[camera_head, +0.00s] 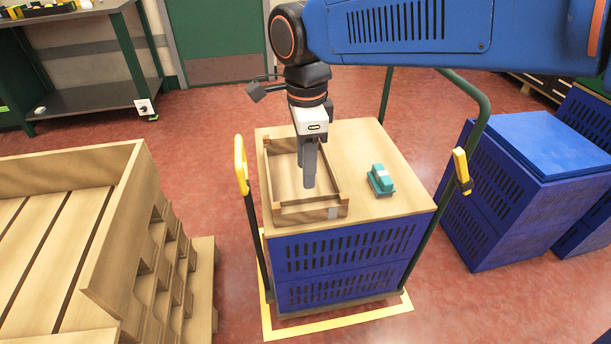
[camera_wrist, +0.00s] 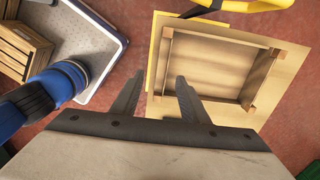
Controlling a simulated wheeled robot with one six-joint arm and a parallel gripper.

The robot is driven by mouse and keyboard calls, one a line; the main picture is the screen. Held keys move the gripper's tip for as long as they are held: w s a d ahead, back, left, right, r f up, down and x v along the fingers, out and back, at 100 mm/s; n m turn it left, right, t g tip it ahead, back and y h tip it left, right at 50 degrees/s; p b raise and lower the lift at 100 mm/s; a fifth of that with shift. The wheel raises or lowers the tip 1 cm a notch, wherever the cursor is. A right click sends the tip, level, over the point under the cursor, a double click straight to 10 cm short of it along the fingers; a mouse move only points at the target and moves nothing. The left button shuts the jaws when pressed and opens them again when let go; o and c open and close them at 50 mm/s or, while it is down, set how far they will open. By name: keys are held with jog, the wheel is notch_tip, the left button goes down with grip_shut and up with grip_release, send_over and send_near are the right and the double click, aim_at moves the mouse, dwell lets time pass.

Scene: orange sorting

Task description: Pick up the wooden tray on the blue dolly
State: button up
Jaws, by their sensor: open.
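The wooden tray (camera_head: 330,209) is a shallow open box lying on the left part of the wooden top (camera_head: 394,200) of the blue dolly (camera_head: 345,262). The tray looks empty. It also shows in the wrist view (camera_wrist: 218,41), right of the fingers. My gripper (camera_head: 309,184) points down over the tray in the head view, hiding part of its inside. In the wrist view my gripper (camera_wrist: 158,82) has its two fingers apart with nothing between them. The fingers overlap the tray's near left corner in that picture, and I cannot tell their height above it.
A teal object (camera_head: 380,180) lies right of the tray on the same top. Green handle rails (camera_head: 482,110) and a yellow grip (camera_head: 240,163) rise beside the dolly. A large wooden crate (camera_head: 112,240) stands left, blue crates (camera_head: 530,180) right. Red floor lies between.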

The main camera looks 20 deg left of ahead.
aim_at(311, 206)
notch_tip(311, 206, down, 9)
jog(key=shift+f, duration=0.2)
jog(key=shift+w+d+f, duration=0.1)
jog(key=shift+w+f, duration=0.1)
jog(key=shift+f, duration=0.65)
jog(key=shift+w+d+f, duration=0.15)
jog(key=shift+f, duration=0.7)
jog(key=shift+w+d+f, duration=0.1)
jog(key=shift+w+f, duration=0.1)
jog(key=shift+f, duration=0.65)
grip_shut()
